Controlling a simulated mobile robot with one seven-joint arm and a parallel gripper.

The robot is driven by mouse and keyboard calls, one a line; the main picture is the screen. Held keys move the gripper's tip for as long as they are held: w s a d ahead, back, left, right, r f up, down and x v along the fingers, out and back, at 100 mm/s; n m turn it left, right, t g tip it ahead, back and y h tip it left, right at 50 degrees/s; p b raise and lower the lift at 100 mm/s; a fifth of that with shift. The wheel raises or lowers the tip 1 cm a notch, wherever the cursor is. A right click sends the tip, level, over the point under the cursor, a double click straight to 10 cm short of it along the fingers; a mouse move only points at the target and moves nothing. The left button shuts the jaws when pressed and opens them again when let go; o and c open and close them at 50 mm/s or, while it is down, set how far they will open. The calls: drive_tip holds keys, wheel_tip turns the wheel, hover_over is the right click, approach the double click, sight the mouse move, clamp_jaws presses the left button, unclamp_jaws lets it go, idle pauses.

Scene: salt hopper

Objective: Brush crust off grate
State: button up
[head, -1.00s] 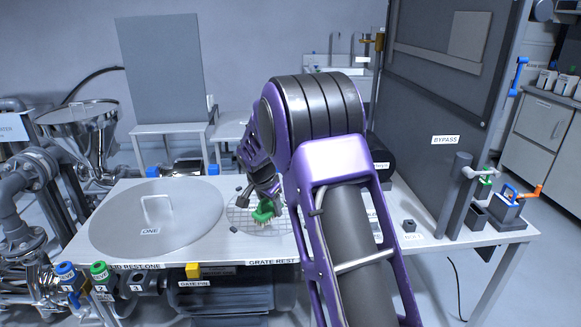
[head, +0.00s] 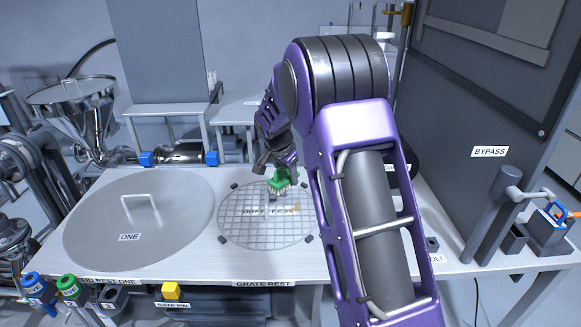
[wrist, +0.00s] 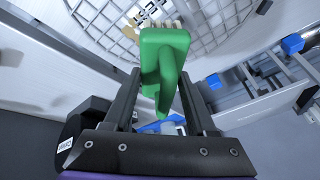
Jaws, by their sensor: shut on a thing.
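My gripper (head: 274,166) is shut on a green brush (head: 279,182), and its pale bristles point down over the far right part of the round wire grate (head: 232,228). In the wrist view the green brush (wrist: 165,55) sits between the fingers of my gripper (wrist: 160,100), with bristles at the grate (wrist: 225,15). The grate lies flat on the table over its lettering. A small tan patch of crust (head: 296,207) shows at the grate's right side, and a tan piece also shows in the wrist view (wrist: 131,32). I cannot tell whether the bristles touch the grate.
A round lid marked ONE (head: 140,240) with a handle lies left of the grate. Small dark blocks (head: 222,239) stand around the grate's rim. A yellow gate pin block (head: 171,290) is at the front edge. The grey BYPASS panel (head: 470,110) stands at right.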

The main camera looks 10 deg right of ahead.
sight(287, 187)
drive_tip(key=shift+f+b, duration=0.5)
drive_tip(key=shift+f, duration=0.3)
wheel_tip(287, 187, down, 3)
drive_tip(key=shift+f+b, duration=0.2)
drive_tip(key=shift+b, duration=0.65)
clamp_jaws()
drive_tip(key=shift+f, duration=0.5)
drive_tip(key=shift+f+b, duration=0.8)
drive_tip(key=shift+b, duration=0.05)
